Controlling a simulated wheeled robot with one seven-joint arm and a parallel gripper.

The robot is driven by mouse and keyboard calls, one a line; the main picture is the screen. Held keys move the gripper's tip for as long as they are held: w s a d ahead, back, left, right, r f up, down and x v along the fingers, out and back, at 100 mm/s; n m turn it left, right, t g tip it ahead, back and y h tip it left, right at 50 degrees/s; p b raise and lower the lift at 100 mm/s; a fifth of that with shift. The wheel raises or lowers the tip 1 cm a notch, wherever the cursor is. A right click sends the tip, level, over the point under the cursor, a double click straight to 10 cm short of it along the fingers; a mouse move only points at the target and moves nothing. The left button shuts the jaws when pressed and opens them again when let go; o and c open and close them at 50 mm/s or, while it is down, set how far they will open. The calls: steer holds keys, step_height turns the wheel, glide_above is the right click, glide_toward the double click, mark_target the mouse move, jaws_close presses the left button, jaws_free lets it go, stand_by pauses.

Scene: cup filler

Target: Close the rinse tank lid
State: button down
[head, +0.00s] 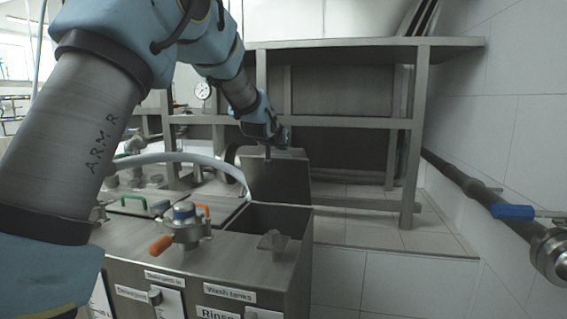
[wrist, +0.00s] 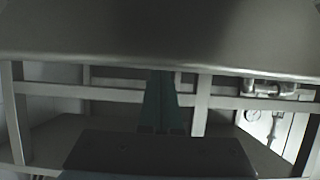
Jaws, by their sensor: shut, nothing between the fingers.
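The rinse tank lid (head: 285,180) is a grey metal panel standing open and roughly upright at the back of the open tank (head: 265,221) in the head view. My gripper (head: 268,156) points down at the lid's top edge, with its fingers shut and empty. In the wrist view the closed fingers (wrist: 161,129) end just above a dark panel with small holes, which appears to be the lid (wrist: 160,153). I cannot tell whether the fingertips touch it.
A metal shelf frame (head: 345,122) stands behind the tank. A valve with orange handles (head: 183,228) sits on the machine top left of the opening, and a pale hose (head: 185,160) arches behind it. A wall pipe with a blue handle (head: 513,212) is at right.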

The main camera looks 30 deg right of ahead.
mark_target(276, 159)
steer(key=s+a+f+b, duration=0.1)
steer(key=b, duration=0.2)
steer(key=s+a+t+h+b, duration=0.1)
steer(key=b, duration=0.3)
steer(key=shift+s+a+f, duration=0.15)
steer(key=shift+s+f, duration=0.1)
steer(key=shift+f, duration=0.1)
steer(key=s+a+t+b, duration=0.1)
steer(key=b, duration=0.3)
steer(key=s+a+f+h+b, duration=0.1)
steer(key=b, duration=0.3)
steer(key=shift+s+t+h, duration=0.1)
steer(key=shift+t+h, duration=0.2)
steer(key=shift+t, duration=0.1)
steer(key=s+a+f+t+h+b, duration=0.2)
steer(key=s+a+f+b, duration=0.2)
steer(key=b, duration=1.1)
steer(key=shift+s+a+t, duration=0.3)
steer(key=shift+s+a, duration=0.1)
steer(key=shift+s, duration=0.1)
steer(key=shift+f, duration=0.1)
steer(key=r+p+v, duration=0.1)
steer(key=r+v, duration=0.1)
steer(key=v, duration=1.1)
steer(key=shift+s+a+r+p, duration=0.2)
steer(key=shift+r+p, duration=0.05)
steer(key=shift+p, duration=0.1)
steer(key=shift+r, duration=0.1)
